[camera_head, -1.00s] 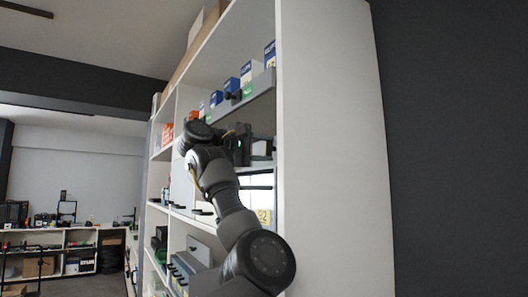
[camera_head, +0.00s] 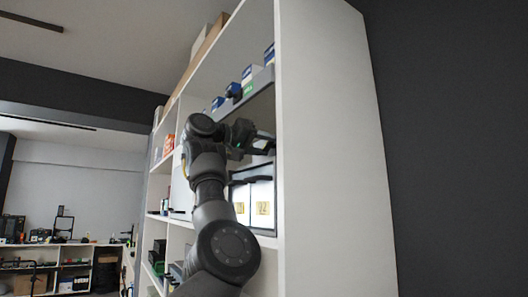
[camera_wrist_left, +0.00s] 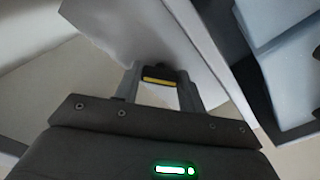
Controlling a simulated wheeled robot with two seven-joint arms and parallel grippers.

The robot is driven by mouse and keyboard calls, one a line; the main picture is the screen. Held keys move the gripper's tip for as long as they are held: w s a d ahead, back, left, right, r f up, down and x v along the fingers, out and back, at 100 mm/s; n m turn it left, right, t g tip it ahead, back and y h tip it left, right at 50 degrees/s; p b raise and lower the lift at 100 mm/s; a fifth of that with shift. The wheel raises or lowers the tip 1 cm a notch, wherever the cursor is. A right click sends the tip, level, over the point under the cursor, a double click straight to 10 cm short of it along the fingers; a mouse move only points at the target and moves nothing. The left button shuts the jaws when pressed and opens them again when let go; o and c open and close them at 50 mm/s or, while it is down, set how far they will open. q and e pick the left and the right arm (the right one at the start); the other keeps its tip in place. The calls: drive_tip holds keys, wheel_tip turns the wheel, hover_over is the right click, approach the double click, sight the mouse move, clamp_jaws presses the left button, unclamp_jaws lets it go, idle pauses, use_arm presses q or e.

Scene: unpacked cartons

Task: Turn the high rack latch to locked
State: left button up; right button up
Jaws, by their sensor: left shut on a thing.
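My left gripper (camera_head: 268,148) reaches into the white rack's upper bay, below the grey rail. In the left wrist view the left gripper (camera_wrist_left: 160,88) is shut on a small dark piece with a yellow stripe (camera_wrist_left: 158,77), in front of a pale panel. I cannot tell whether this piece is the latch. My right gripper is not in view.
The white rack's side wall (camera_head: 325,150) stands close on the right. Blue and white boxes (camera_head: 248,74) line the high shelf. Dark-framed bins with numbered yellow labels (camera_head: 262,208) stand below the gripper. A low shelf unit (camera_head: 60,262) is far left.

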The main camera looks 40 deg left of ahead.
use_arm(q)
drive_tip(key=m, duration=0.2)
drive_tip(key=m+b, duration=0.1)
drive_tip(key=shift+f+m, duration=0.25)
drive_tip(key=shift+m, duration=0.15)
drive_tip(key=shift+r+m+b, duration=0.1)
drive_tip(key=shift+m+b, duration=0.3)
drive_tip(key=shift+m, duration=1.2)
drive_tip(key=o, duration=0.7)
drive_tip(key=shift+s+r, duration=0.1)
